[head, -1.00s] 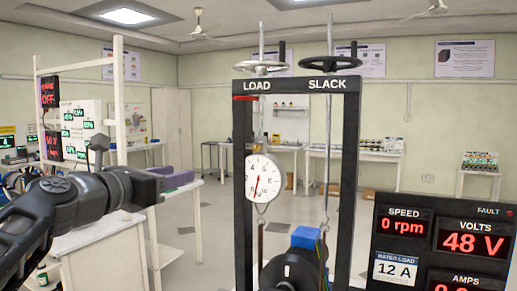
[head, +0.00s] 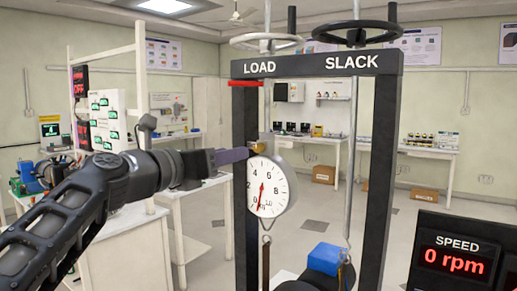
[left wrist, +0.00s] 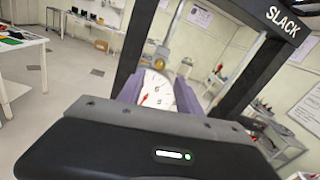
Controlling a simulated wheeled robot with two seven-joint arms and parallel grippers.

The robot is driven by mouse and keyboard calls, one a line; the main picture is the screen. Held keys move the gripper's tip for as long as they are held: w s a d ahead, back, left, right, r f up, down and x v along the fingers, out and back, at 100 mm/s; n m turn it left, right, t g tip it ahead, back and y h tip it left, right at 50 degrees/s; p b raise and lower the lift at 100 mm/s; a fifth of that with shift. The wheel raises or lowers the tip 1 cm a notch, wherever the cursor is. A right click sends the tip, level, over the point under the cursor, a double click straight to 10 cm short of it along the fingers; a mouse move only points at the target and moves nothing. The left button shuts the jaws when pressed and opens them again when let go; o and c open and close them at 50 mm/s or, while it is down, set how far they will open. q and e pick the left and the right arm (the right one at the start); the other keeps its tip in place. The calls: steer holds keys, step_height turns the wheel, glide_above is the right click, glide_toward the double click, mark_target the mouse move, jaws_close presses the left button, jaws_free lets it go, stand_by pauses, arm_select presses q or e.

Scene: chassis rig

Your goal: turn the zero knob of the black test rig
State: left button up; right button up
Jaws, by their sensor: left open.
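The black test rig (head: 245,200) is a tall frame marked LOAD and SLACK. A white round dial (head: 268,187) hangs under its LOAD side, with a red needle pointing down near 0. A small brass-coloured part at the dial's top, which looks like the zero knob (head: 265,144), also shows in the left wrist view (left wrist: 159,63). My left gripper (head: 246,154) is open, with purple fingers at the dial's upper left edge. In the left wrist view its fingers (left wrist: 159,82) stand either side of the dial face; I cannot tell whether they touch it. My right gripper is out of view.
Two handwheels (head: 360,33) top the rig. A blue block (head: 325,257) sits low between the posts. A display panel (head: 455,262) reading 0 rpm stands at the lower right. A white bench (head: 130,240) is behind my left arm.

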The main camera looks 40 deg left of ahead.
mark_target(256, 149)
arm_select(q)
steer(key=shift+w+d+p, duration=0.15)
steer(key=shift+w+p, duration=0.45)
steer(key=shift+w, duration=3.35)
steer(key=shift+c, duration=0.2)
jaws_close()
